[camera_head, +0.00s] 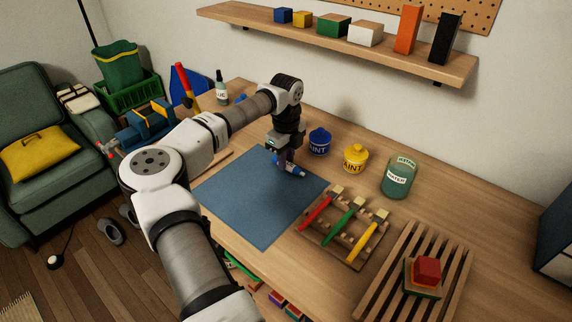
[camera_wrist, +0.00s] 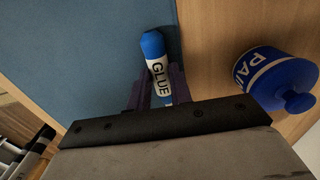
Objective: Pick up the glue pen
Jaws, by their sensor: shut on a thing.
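The glue pen (camera_head: 290,168) is white with a blue cap and lies at the far edge of the blue mat (camera_head: 245,205). In the wrist view the glue pen (camera_wrist: 156,64) shows its "GLUE" label, with its blue cap pointing away from my gripper. My gripper (camera_head: 284,160) points down at the mat and is shut on the glue pen. In the wrist view its two dark fingers (camera_wrist: 158,88) stand on either side of the pen's body. The pen's lower end is hidden by the gripper. I cannot tell whether the pen touches the mat.
A blue paint pot (camera_head: 319,142) stands close beside my gripper, with a yellow paint pot (camera_head: 355,158) and a green water jar (camera_head: 398,178) farther right. A brush rack (camera_head: 340,228) and a slatted rack (camera_head: 385,290) are at the front right. The mat is otherwise clear.

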